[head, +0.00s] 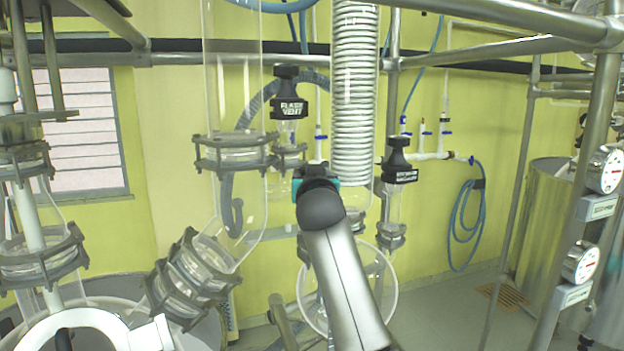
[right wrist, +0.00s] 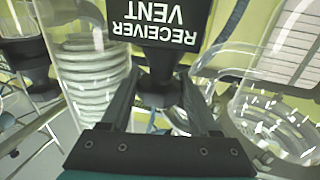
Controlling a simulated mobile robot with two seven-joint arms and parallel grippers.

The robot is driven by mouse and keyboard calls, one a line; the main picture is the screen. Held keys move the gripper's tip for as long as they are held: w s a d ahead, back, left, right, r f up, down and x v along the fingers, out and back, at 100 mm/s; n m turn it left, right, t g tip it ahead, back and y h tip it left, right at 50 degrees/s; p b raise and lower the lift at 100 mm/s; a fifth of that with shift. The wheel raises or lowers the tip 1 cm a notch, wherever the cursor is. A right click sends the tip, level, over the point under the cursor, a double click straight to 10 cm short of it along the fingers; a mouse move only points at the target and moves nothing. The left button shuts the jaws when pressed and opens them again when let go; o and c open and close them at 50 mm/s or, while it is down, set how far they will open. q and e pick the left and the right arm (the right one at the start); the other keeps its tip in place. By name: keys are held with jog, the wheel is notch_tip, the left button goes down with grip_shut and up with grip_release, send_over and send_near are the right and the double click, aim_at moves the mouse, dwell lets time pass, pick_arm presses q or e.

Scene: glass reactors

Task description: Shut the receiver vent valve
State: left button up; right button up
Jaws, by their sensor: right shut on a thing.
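The receiver vent valve (right wrist: 168,28) has a black body with white lettering, upside down in the right wrist view. The label is readable, but whether the valve is open or shut I cannot tell. My left gripper is not in view.
The black flash vent valve (head: 290,95) stands above and left of my gripper. Another black valve (head: 399,160) stands to the right. The glass coil condenser (head: 355,90) is close beside my wrist. Steel frame tubes and glass flanges (head: 235,152) crowd the left.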

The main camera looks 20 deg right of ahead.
jog(key=m+g+h+b, duration=0.1)
jog(key=m+h, duration=0.1)
jog(key=h, duration=0.1)
jog(key=m+g+h+b, duration=0.1)
jog(key=m+h+b, duration=0.1)
jog(key=h, duration=0.1)
jog(key=shift+a+f+g, duration=0.1)
jog(key=shift+g, duration=0.2)
jog(key=shift+m+g+h+b, duration=0.6)
jog(key=shift+m+g+h, duration=0.3)
jog(key=shift+m+h, duration=0.15)
jog(key=shift+m+g+h, duration=0.35)
jog(key=shift+g+h, duration=0.15)
jog(key=shift+h, duration=0.05)
jog(key=shift+m+g+h, duration=0.5)
jog(key=shift+g, duration=0.1)
jog(key=o, duration=1.1)
jog(key=shift+s+a+b, duration=0.25)
jog(key=shift+a+b, duration=0.05)
jog(key=b+v, duration=0.4)
jog(key=v, duration=1)
jog(key=shift+s+a, duration=0.1)
